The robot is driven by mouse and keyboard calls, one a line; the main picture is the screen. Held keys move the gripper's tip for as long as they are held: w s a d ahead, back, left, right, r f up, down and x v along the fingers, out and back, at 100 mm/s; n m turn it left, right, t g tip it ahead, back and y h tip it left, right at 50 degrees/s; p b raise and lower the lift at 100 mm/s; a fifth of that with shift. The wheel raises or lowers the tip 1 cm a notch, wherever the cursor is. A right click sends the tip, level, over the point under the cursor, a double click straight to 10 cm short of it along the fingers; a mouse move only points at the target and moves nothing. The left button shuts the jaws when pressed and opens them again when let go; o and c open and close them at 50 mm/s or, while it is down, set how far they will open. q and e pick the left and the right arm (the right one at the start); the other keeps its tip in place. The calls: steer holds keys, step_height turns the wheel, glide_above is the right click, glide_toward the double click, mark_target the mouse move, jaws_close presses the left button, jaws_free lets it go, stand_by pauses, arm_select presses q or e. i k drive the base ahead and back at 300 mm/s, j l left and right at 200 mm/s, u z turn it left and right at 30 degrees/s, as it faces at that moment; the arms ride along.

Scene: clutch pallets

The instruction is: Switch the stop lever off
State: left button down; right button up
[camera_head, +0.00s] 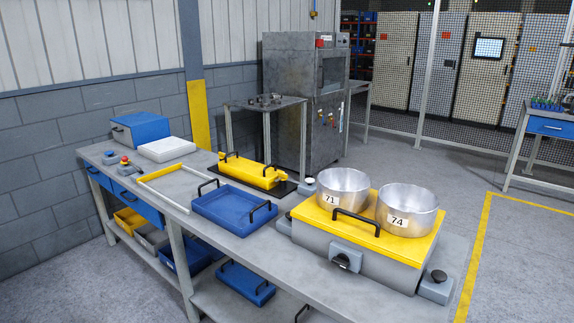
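No part is marked as the stop lever, so I cannot tell for sure which one it is. A black knob or lever (342,262) sits on a grey block on the front of a grey box with a yellow top plate (388,247). Its exact position is too small to read. A red button (124,160) on a small grey housing stands at the far left of the workbench (262,250). Neither of my grippers is in view, and nothing touches these parts.
Two metal pots, 71 (342,188) and 74 (406,207), stand on the yellow plate. A blue tray (234,208), a yellow handled fixture (250,171) and a white-yellow frame (150,200) lie along the bench. A grey machine (300,90) stands behind.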

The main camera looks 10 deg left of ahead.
mark_target(124, 159)
steer(key=i+j, duration=0.2)
steer(key=j, duration=0.15)
steer(key=i+j, duration=0.15)
steer(key=j, duration=0.2)
steer(key=i+j+z, duration=0.1)
steer(key=j, duration=0.25)
steer(key=i+j, duration=0.45)
steer(key=j, duration=0.25)
steer(key=i+j, duration=0.1)
steer(key=j, duration=0.4)
steer(key=i+j, duration=0.15)
steer(key=j, duration=0.35)
steer(key=i+j+z, duration=0.1)
steer(key=j, duration=0.4)
steer(key=i+j, duration=0.1)
steer(key=j, duration=0.4)
steer(key=i+j, duration=0.1)
steer(key=j, duration=0.4)
steer(key=i+j, duration=0.1)
steer(key=j, duration=0.4)
steer(key=l+z, duration=0.05)
